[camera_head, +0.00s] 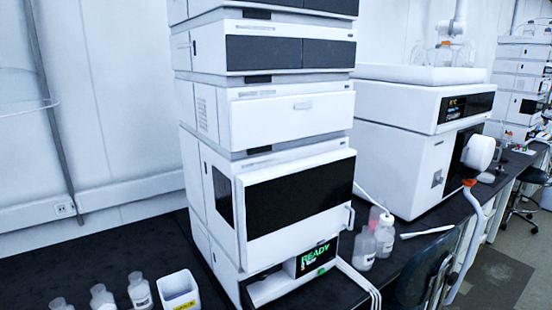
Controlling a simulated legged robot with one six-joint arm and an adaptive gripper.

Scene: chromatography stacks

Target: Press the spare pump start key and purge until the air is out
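A tall white chromatography stack (270,110) stands on the dark bench in the middle of the view. Its bottom module has a small dark screen (316,256) with green READY text. A small green round spot (321,271), perhaps a key or lamp, sits just below the text. I cannot tell which module is the spare pump, and no air or liquid line contents can be made out. My gripper is not in view.
A white open box (178,290) and several small bottles (140,291) stand left of the stack. A dark chair back (425,268) is at the bench front.

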